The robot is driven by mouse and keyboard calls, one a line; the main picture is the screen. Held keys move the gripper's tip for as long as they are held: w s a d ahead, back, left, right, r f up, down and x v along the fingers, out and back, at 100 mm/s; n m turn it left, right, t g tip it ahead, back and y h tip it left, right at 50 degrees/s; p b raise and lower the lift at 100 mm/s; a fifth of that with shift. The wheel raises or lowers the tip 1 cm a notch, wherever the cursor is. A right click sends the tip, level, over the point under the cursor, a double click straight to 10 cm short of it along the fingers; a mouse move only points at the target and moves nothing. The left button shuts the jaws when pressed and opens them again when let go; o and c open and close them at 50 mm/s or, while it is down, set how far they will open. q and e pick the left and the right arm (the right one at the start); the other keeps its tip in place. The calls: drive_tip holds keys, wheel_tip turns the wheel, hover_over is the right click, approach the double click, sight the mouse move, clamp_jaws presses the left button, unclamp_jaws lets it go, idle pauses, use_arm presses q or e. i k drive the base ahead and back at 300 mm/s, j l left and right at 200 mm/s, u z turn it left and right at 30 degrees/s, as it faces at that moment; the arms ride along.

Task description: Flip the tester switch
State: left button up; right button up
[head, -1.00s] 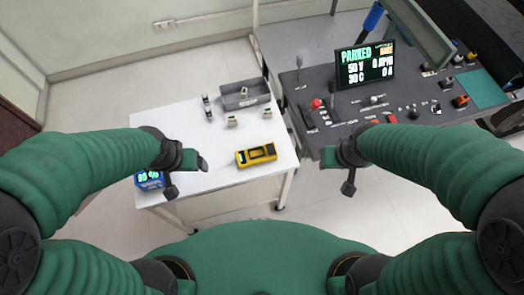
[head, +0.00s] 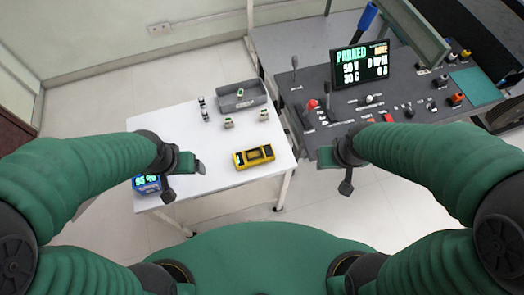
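A yellow tester (head: 254,157) with a dark face lies on the right front part of the white table (head: 180,117). Its switch is too small to make out. A blue device (head: 147,184) with a lit display sits at the table's front left corner, partly hidden by my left gripper. My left gripper (head: 186,178) is over the table's left front, to the left of the yellow tester and apart from it. My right gripper (head: 336,171) is in front of the dark console, to the right of the tester. Both seem empty; their finger gaps are unclear.
A grey bin (head: 232,104) stands at the table's back, with several small parts near it. The dark console (head: 320,90) at right carries levers, knobs and a screen (head: 360,64) reading "PARKED". The table middle is clear.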

sight(267, 151)
drive_tip(key=i+l+u, duration=0.1)
drive_tip(key=l+u, duration=0.25)
drive_tip(key=i+l+u, duration=0.1)
drive_tip(key=u, duration=0.25)
drive_tip(key=l+u, duration=0.35)
